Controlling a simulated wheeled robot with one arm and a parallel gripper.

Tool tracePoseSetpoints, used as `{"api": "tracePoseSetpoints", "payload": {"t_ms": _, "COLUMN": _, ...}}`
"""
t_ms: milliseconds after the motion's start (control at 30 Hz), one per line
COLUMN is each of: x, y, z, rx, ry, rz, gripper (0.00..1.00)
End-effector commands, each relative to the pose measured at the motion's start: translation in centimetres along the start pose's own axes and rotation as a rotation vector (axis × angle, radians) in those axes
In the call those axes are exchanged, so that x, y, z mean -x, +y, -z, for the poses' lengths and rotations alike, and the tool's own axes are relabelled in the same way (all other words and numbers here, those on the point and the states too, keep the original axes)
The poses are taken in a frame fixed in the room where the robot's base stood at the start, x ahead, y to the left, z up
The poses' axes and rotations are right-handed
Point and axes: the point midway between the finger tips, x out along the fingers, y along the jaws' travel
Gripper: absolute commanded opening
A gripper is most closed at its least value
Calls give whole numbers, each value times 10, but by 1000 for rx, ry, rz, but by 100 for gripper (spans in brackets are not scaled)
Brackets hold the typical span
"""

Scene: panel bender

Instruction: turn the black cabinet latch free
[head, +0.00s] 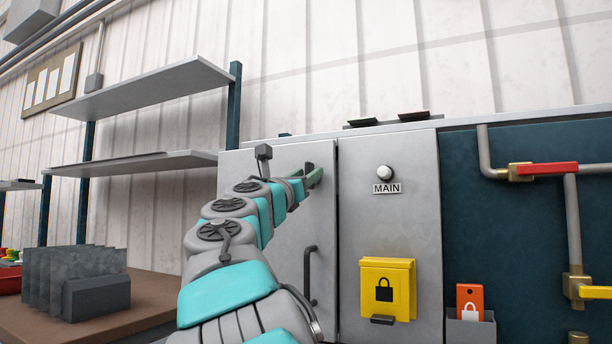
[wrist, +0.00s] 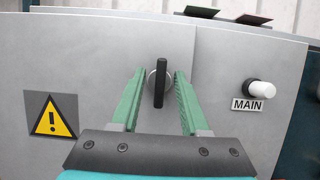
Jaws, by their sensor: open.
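The black cabinet latch (wrist: 160,84) is on the grey cabinet door, upright on a round metal base, seen in the wrist view. My gripper (wrist: 159,78) is open, with one green finger on each side of the latch. Small gaps show between the fingers and the latch, so they appear apart from it. In the head view my gripper (head: 312,176) is at the upper right part of the left cabinet door (head: 330,240). The latch is mostly hidden there by the fingers.
A black door handle (head: 309,276) is below my gripper. A white MAIN knob (head: 385,172) and yellow lock box (head: 387,289) are on the panel to the right. A warning sign (wrist: 51,117) is left. Metal shelves (head: 150,90) stand at the left.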

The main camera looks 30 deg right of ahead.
Motion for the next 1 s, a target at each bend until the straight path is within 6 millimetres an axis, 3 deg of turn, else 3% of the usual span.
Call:
{"api": "tracePoseSetpoints", "payload": {"t_ms": 67, "x": 0, "y": 0, "z": 0, "rx": 0, "ry": 0, "rz": 0, "gripper": 42}}
{"api": "tracePoseSetpoints", "payload": {"t_ms": 433, "x": 0, "y": 0, "z": 0, "rx": -1, "ry": 0, "rz": 0, "gripper": 0}}
{"api": "tracePoseSetpoints", "payload": {"t_ms": 1000, "x": 0, "y": 0, "z": 0, "rx": -12, "ry": 1, "rz": 5, "gripper": 0}}
